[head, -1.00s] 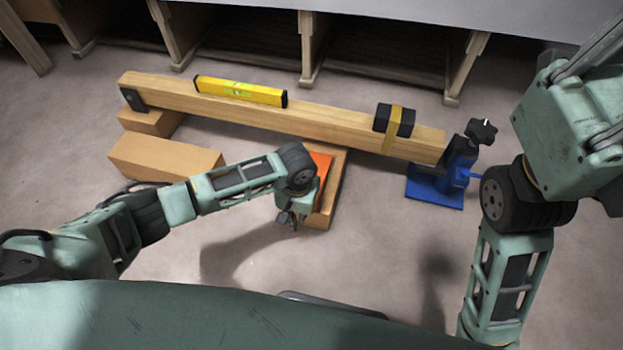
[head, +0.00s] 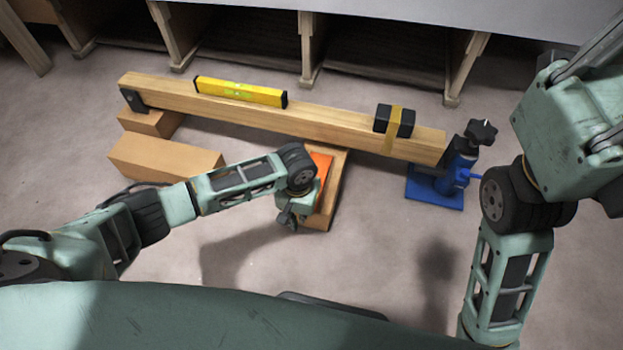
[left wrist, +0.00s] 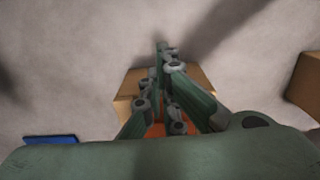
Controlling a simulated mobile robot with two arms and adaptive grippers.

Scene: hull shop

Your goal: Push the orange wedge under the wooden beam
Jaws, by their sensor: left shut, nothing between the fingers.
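The wooden beam (head: 310,121) runs across the middle of the head view, held above the floor. The orange wedge (head: 322,167) lies on a wooden block (head: 336,190) at the beam's near side, partly hidden by my left wrist. How far it reaches under the beam I cannot tell. My left gripper (head: 288,220) is shut and empty, pointing down at the near end of the wedge and block. Contact is unclear. In the left wrist view its fingers (left wrist: 162,50) are together, with a bit of orange wedge (left wrist: 155,131) behind them. My right gripper is out of view.
A yellow level (head: 240,92) and a black strapped weight (head: 394,120) sit on the beam. A blue jack (head: 435,190) stands at its right end, a small block (head: 150,121) under its left. A long wooden block (head: 165,158) lies nearby. The front floor is clear.

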